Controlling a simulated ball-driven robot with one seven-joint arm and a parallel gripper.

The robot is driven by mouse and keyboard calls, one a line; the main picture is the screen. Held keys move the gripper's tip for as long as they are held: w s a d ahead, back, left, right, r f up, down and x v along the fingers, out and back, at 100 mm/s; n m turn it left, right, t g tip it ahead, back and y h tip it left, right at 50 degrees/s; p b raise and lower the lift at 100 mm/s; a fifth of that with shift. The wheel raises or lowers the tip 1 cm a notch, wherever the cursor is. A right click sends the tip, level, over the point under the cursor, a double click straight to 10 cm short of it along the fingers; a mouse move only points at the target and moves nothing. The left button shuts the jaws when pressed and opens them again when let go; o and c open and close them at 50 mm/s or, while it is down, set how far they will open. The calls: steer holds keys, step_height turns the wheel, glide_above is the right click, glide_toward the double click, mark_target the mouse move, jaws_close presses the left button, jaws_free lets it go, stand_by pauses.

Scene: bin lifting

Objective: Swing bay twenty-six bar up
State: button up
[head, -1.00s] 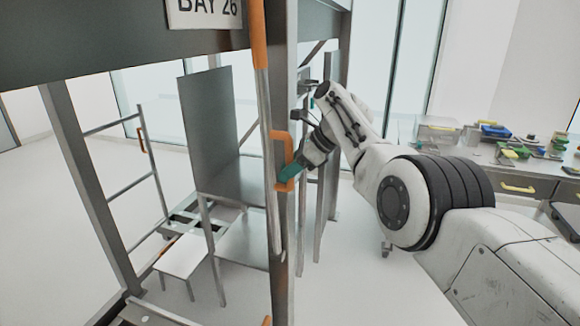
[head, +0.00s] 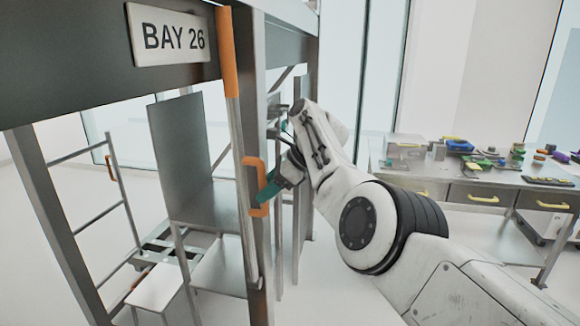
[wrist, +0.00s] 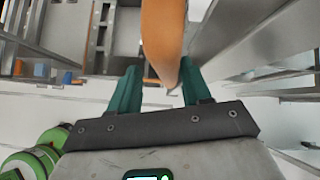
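The bay twenty-six bar (head: 237,140) is a long grey bar with an orange upper end, standing nearly upright beside a dark post under the BAY 26 sign (head: 172,37). An orange C-shaped handle (head: 251,175) is fixed to its side. My gripper (head: 267,190) is at this handle, its teal fingers at the loop's opening. In the wrist view, the fingers of my gripper (wrist: 158,80) are spread apart with the orange handle (wrist: 162,35) between them. The handle lies close to the right finger, and a gap shows on the left.
Inside the bay stand a tall grey panel (head: 182,150) and a small white-topped stand (head: 154,288). A ladder-like side frame with another orange handle (head: 109,166) is at left.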

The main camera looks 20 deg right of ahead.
steer(key=b+v, duration=0.1)
steer(key=v, duration=0.7)
steer(key=shift+d+b, duration=0.2)
steer(key=shift+b, duration=0.1)
steer(key=shift+s, duration=0.1)
steer(key=s+d+f+n+g+h, duration=0.15)
steer(key=s+d+f, duration=0.3)
steer(key=f, duration=0.85)
steer(key=s+d+f+n+t+h, duration=0.1)
steer(key=s+d+f+n+h, duration=0.35)
steer(key=f, duration=0.75)
steer(key=s+a+f+n+g, duration=0.2)
steer(key=s+f+n, duration=0.3)
steer(key=s+f, duration=0.9)
steer(key=s+a+n, duration=0.2)
steer(key=s+n, duration=0.1)
steer(key=s, duration=0.7)
steer(key=s+a+n+h, duration=0.1)
steer(key=s+n, duration=0.3)
steer(key=s, duration=0.6)
steer(key=s+a+f+n+g, duration=0.1)
steer(key=s+a+n, duration=0.2)
steer(key=s, duration=0.7)
steer(key=shift+s+a+n+h, duration=0.3)
steer(key=shift+a+n+h, duration=0.05)
steer(key=shift+n+h, duration=0.05)
steer(key=shift+f, duration=0.1)
